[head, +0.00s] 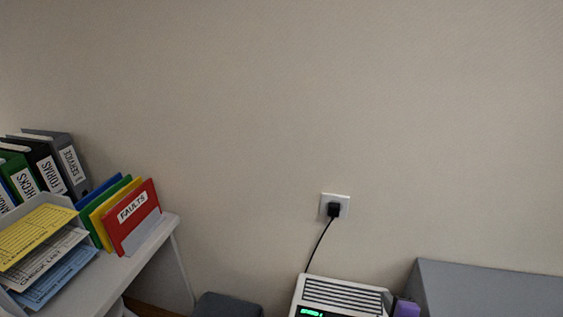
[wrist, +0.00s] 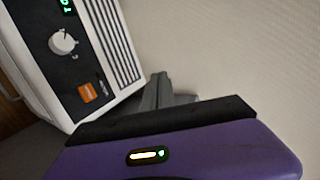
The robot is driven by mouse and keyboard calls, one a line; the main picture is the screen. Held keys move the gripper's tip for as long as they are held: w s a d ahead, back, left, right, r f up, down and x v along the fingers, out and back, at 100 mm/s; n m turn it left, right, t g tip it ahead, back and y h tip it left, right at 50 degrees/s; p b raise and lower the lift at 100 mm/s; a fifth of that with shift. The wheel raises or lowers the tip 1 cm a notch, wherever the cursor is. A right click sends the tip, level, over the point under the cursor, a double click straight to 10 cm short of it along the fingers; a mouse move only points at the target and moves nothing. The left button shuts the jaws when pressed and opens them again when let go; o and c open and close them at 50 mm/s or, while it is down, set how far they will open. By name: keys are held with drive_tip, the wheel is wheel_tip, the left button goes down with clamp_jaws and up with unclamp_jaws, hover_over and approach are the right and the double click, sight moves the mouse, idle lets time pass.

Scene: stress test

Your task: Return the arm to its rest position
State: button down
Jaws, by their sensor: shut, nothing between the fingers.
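My gripper (wrist: 160,90) shows at the middle of the wrist view, beyond its purple housing with a black edge and a small lit strip. Its grey fingers are mostly hidden behind that black edge. They are shut with nothing held. In the head view a purple part, which looks like my gripper's housing (head: 405,308), shows at the bottom edge, just right of the white device (head: 340,289). The rest of my arm is out of view.
The white device, with a knob and orange switch, also stands close at left in the wrist view (wrist: 122,45). Its cord runs to a wall socket (head: 325,200). A grey box-like surface (head: 490,285) is at right. A shelf (head: 155,240) with binders and folders is at left.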

drive_tip(key=s+a+r+n+t, duration=0.1)
drive_tip(key=s+a+r+n, duration=0.2)
drive_tip(key=s, duration=1.1)
drive_tip(key=s+a+r+n+y, duration=0.1)
drive_tip(key=s+a+r+n, duration=0.2)
drive_tip(key=s+r+n, duration=0.5)
drive_tip(key=s+a+r+n+t, duration=0.1)
drive_tip(key=s+a+r+n, duration=0.2)
drive_tip(key=s+n, duration=0.6)
drive_tip(key=s+r, duration=0.2)
drive_tip(key=s, duration=1)
drive_tip(key=shift+s+a+r+n+t, duration=0.2)
drive_tip(key=shift+r+n+t, duration=0.1)
drive_tip(key=shift+n, duration=0.1)
